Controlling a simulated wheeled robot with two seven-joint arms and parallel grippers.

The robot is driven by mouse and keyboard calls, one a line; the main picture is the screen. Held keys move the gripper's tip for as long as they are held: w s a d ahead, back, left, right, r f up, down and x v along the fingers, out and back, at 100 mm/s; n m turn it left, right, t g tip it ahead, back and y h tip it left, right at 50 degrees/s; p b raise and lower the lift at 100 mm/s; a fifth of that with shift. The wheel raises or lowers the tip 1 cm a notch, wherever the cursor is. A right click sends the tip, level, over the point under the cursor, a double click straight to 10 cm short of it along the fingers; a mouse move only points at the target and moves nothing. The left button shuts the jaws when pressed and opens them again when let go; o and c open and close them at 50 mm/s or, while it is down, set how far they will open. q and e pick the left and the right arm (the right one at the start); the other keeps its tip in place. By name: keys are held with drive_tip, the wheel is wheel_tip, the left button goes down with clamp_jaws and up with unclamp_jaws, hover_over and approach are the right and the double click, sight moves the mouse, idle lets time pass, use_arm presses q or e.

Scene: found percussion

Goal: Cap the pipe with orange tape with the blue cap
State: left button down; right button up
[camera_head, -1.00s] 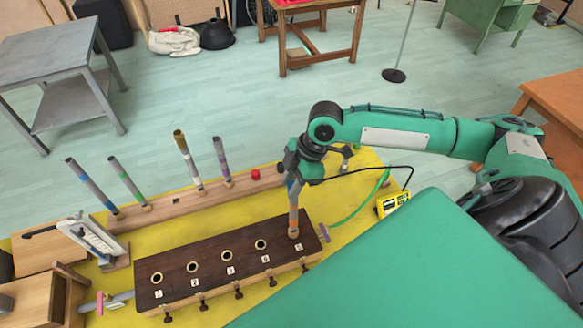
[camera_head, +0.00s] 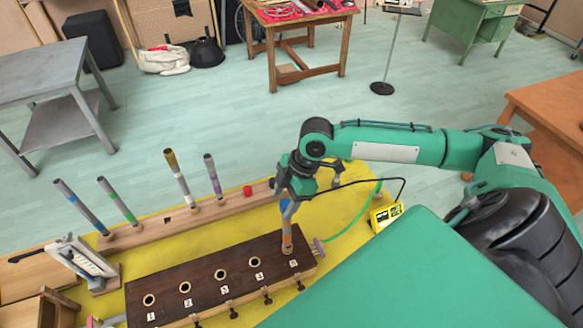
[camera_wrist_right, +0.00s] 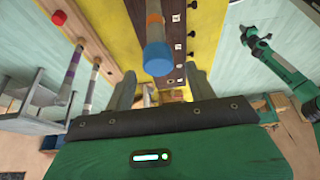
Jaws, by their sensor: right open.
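The pipe with orange tape (camera_head: 287,238) stands upright in the hole at the right end of the dark block (camera_head: 215,290). In the right wrist view its orange band (camera_wrist_right: 154,18) shows just behind the blue cap (camera_wrist_right: 158,57). The cap appears seated over the pipe's top end. My right gripper (camera_head: 289,193) is above the pipe's top. In the wrist view its two fingers (camera_wrist_right: 160,88) are spread wide, with no contact with the cap visible. A green arm with its gripper (camera_wrist_right: 246,36), apparently my left, shows small at the right; its jaw state is unclear.
A wooden rack (camera_head: 150,226) behind the block holds several taped pipes, with a red cap (camera_head: 247,190) near its right end. A yellow meter (camera_head: 386,215) with cables lies to the right on the yellow mat (camera_head: 345,205). The block's other holes are empty.

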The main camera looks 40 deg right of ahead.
drive_tip(key=b+v, duration=0.4)
drive_tip(key=v, duration=0.9)
